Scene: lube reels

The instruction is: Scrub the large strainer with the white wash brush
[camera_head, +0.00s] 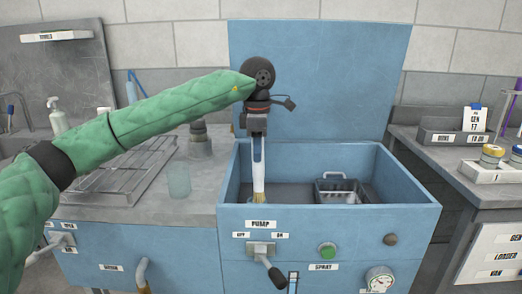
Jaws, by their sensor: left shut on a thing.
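My left gripper (256,128) comes in from the left on a green-sleeved arm and points down over the blue wash tank (412,203). It is shut on the white wash brush (259,162), which hangs upright with its pale yellow bristles at the bottom, at the front left of the tank. The large strainer (341,190), a grey metal basket with a handle, sits inside the tank to the right. The brush and the strainer are apart. The strainer's lower part is hidden by the tank's front wall. My right gripper is not in view.
A raised blue lid (315,75) stands behind the tank. On the left counter are a wire rack (120,175), a clear cup (179,180) and a soap bottle (58,118). A pump lever (270,265) juts from the tank's front. Jars (490,156) stand on the right bench.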

